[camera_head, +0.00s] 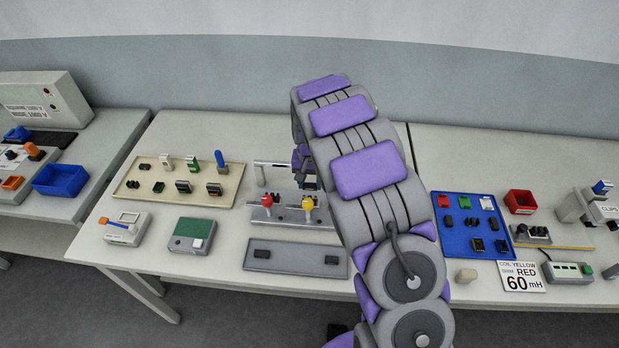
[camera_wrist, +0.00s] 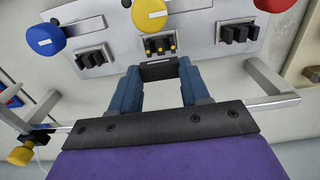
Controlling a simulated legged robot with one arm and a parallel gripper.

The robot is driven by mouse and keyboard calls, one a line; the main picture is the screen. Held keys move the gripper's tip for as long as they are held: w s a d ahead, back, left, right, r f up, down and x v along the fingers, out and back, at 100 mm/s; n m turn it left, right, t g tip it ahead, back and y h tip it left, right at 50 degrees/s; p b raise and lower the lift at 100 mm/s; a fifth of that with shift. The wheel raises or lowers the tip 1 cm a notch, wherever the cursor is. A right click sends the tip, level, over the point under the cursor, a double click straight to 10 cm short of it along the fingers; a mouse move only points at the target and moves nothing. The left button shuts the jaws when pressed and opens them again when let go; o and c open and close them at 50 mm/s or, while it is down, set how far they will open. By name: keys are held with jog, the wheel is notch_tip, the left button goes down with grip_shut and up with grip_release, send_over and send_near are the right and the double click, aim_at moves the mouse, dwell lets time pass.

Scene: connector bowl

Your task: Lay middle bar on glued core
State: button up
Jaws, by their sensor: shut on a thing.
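My gripper (camera_wrist: 158,82) has two blue fingers shut on a dark bar, the middle bar (camera_wrist: 158,71), held level across the fingertips. Just beyond the bar in the wrist view is the glued core (camera_wrist: 160,45), a black core with several yellow glue dots. It sits in the grey fixture plate (camera_wrist: 205,22), below a yellow knob (camera_wrist: 150,14). The bar looks very close to the core; I cannot tell whether they touch. In the head view my gripper (camera_head: 307,181) is over the back of the fixture, mostly hidden by my arm, and the bar cannot be made out.
Other black cores (camera_wrist: 94,59) (camera_wrist: 240,34) flank the glued one, beneath blue (camera_wrist: 45,40) and red (camera_wrist: 273,4) knobs. A metal rail (camera_wrist: 274,103) crosses near my fingers. A beige parts tray (camera_head: 130,186) stands left, a grey mat (camera_head: 295,258) in front, a blue tray (camera_head: 452,208) right.

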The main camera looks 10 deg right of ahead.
jog(key=shift+a+f, duration=0.1)
jog(key=shift+f, duration=2.3)
jog(key=o, duration=1.1)
jog(key=shift+o, duration=0.2)
jog(key=shift+r, duration=0.1)
notch_tip(320, 180, up, 15)
jog(key=p, duration=0.2)
jog(key=s+d+r, duration=0.1)
jog(key=s+r, duration=0.7)
jog(key=s, duration=0.2)
jog(key=s+a+r+n+g, duration=0.1)
jog(key=s+r+n, duration=0.1)
jog(key=s, duration=3)
jog(key=shift+s+n+g, duration=0.15)
jog(key=shift+n+g, duration=0.25)
jog(key=shift+n, duration=0.4)
